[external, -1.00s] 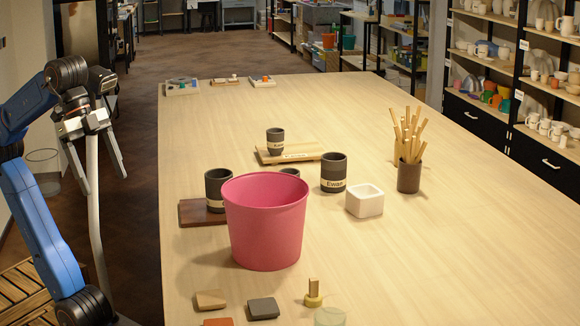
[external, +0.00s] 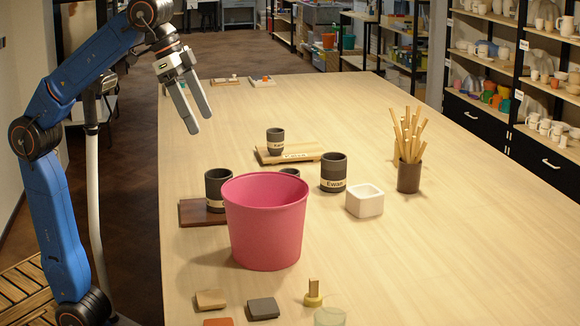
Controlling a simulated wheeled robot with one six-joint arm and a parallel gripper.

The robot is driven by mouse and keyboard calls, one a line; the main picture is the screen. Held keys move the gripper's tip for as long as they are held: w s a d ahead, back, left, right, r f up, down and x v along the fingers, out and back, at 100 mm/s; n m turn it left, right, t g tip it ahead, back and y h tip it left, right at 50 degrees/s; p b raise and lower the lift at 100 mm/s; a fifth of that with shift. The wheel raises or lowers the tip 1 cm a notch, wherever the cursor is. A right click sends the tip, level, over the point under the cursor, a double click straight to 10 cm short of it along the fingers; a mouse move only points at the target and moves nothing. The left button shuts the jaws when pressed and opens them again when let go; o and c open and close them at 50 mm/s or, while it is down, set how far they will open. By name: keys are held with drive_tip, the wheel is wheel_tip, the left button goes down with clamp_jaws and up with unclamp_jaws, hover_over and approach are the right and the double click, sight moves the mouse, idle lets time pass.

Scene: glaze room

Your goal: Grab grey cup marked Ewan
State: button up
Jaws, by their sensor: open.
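The grey cup marked Ewan (external: 334,170) stands upright on the table, right of the pink bucket and behind the white square pot. Its label faces the camera. A further grey cup (external: 290,172) is mostly hidden behind the bucket. My gripper (external: 201,124) is open and empty, fingers pointing down, above the table's left side, well left of the Ewan cup.
The pink bucket (external: 265,225) stands in front of the cups. The white square pot (external: 364,201) and a dark holder of wooden sticks (external: 409,177) are right of the Ewan cup. The light board (external: 310,150) lies behind it.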

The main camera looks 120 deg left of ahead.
drive_tip(key=w+a+n, duration=0.2)
drive_tip(key=w+a, duration=0.4)
drive_tip(key=a, duration=0.4)
drive_tip(key=n+g+y, duration=0.2)
drive_tip(key=n, duration=0.4)
hover_over(338, 171)
drive_tip(key=s+d, duration=0.2)
drive_tip(key=s, duration=0.3)
wheel_tip(338, 171, down, 6)
drive_tip(key=f, duration=0.1)
drive_tip(key=x, duration=1)
drive_tip(key=d+x, duration=0.1)
drive_tip(key=x, duration=0.5)
drive_tip(key=shift+s+f, duration=0.35)
drive_tip(key=shift+f, duration=0.1)
drive_tip(key=shift+x, duration=2.7)
drive_tip(key=shift+s+d+f, duration=0.1)
drive_tip(key=shift+s+d, duration=0.05)
